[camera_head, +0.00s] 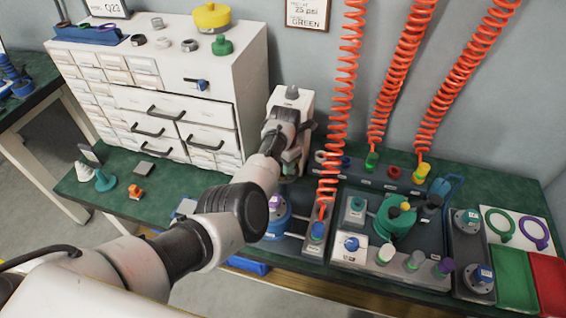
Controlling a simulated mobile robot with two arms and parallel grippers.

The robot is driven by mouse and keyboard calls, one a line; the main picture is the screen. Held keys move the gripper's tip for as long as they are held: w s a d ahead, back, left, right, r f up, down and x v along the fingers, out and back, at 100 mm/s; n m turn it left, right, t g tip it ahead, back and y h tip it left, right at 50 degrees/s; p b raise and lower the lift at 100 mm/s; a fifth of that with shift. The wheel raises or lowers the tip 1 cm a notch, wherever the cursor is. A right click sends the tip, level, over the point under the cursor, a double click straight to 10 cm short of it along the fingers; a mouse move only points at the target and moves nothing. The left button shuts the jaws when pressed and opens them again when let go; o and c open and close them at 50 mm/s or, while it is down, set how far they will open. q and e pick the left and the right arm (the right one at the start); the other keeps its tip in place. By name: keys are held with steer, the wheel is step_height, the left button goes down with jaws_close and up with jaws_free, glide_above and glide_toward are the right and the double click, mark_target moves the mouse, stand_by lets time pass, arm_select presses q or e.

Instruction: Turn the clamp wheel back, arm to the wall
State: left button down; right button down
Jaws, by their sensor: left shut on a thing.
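A white upright fixture (291,97) with a grey knob on top stands at the back of the green bench, just right of the drawer cabinet. My left arm reaches in from the lower left, and my left gripper (283,143) is at the front of this fixture. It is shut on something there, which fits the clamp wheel. My wrist hides the wheel and the fingertips, so the wheel's turn and the clamp arm's position cannot be made out. My right gripper is not in view.
The white drawer cabinet (215,60) stands close on the left. An orange coiled hose (343,95) hangs close on the right. A dark station with a green round part (396,230) and several knobs fills the bench to the right. Small cones (105,181) stand at left.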

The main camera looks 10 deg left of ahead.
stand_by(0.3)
arm_select(q)
steer(key=c, duration=0.7)
jaws_free()
steer(key=shift+o, duration=0.2)
step_height(320, 180, up, 11)
steer(key=p, duration=0.1)
steer(key=shift+d, duration=0.15)
steer(key=shift+s+f, duration=0.1)
steer(key=shift+f, duration=0.05)
